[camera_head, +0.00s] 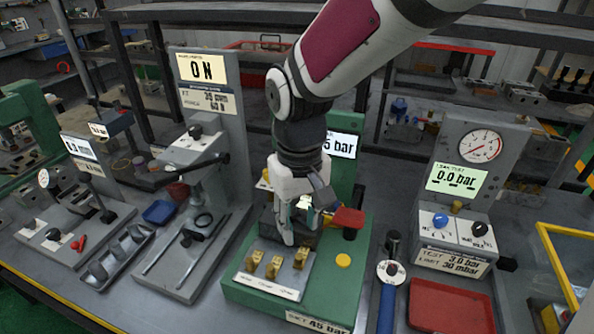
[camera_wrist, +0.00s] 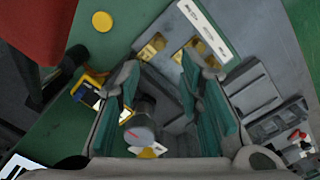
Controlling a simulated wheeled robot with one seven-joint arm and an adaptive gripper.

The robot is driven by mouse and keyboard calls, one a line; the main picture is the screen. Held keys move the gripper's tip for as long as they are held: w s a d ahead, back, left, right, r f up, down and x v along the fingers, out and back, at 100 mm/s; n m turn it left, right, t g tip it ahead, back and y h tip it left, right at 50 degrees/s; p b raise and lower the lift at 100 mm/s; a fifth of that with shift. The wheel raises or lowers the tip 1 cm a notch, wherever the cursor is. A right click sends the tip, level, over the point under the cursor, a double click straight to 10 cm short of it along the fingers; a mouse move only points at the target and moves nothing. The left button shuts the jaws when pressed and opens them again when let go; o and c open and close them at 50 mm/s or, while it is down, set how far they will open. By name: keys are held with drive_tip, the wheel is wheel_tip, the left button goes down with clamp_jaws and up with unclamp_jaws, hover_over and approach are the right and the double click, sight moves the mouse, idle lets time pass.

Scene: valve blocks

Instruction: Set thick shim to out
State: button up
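Several small brass pieces (camera_head: 273,267) stand on a grey plate with a white label strip (camera_head: 267,286), at the front of a green station (camera_head: 345,290). I cannot read which one is the thick shim. In the wrist view, brass pieces (camera_wrist: 190,54) show beyond my fingertips, beside the label strip. My gripper (camera_head: 292,232) points down over the station, just behind the plate. In the wrist view, my gripper (camera_wrist: 160,75) has its teal-padded fingers apart. A dark round knob with a red mark (camera_wrist: 140,132) shows between them, with no visible contact.
A red block (camera_head: 348,217) on a dark post stands close to the right of my gripper. A yellow button (camera_head: 343,260) is on the green top. A red tray (camera_head: 452,305) and a gauge panel (camera_head: 481,146) are at right, a grey lever press (camera_head: 209,155) at left.

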sight(299, 257)
wheel_tip(299, 257, down, 10)
drive_tip(key=shift+f+b, duration=0.1)
drive_tip(key=shift+b, duration=0.3)
clamp_jaws()
